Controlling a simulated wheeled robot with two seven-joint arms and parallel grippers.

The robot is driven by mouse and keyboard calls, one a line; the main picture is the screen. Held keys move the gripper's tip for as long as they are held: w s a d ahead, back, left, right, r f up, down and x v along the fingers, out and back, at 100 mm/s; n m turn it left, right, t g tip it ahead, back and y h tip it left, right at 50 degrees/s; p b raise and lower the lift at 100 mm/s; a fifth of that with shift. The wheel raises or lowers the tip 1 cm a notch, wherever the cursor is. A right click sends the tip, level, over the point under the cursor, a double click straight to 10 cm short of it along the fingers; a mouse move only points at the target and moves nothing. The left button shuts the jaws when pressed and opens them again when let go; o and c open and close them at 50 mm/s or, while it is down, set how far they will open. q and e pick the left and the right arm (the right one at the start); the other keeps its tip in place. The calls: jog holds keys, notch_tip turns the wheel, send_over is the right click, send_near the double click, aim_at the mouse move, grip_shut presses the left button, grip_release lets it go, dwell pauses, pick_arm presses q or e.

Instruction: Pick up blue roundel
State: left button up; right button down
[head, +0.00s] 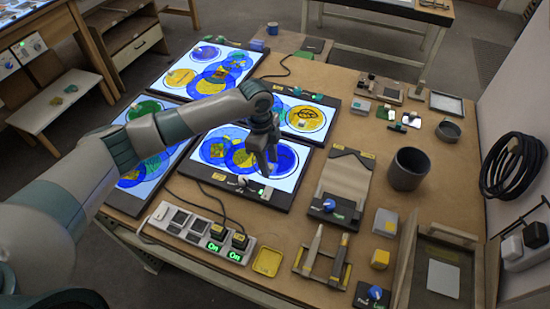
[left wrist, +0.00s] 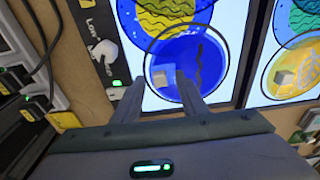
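The blue roundel (left wrist: 205,82) is a dark blue disc with a thin dark rim and a dark wavy line. It lies on a lit white panel and bears a small pale block near its edge. In the head view the blue roundel (head: 287,160) is partly hidden by my gripper. My left gripper (head: 263,168) points down over the near panel. In the left wrist view my left gripper (left wrist: 159,76) is open, with the pale block appearing between its fingertips. I cannot tell how high the fingers are above it. My right gripper is not in view.
Other light panels with coloured roundels (head: 303,118) lie behind and to the left. A power strip (head: 200,233) with cables stands at the front. A dark grey cup (head: 408,168), tools and small blocks stand to the right. Bare brown board lies between them.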

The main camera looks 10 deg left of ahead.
pick_arm(q)
jog(key=shift+c, duration=0.6)
grip_shut()
jog(key=shift+r, duration=0.2)
jog(key=shift+r+b, duration=0.25)
jog(key=shift+b, duration=0.1)
jog(key=r+b, duration=0.2)
jog(key=r, duration=0.1)
jog(key=shift+s+d+r, duration=0.1)
jog(key=shift+d, duration=0.1)
jog(key=s+d+r+b, duration=0.3)
jog(key=s+d+r, duration=0.4)
jog(key=s+d, duration=0.1)
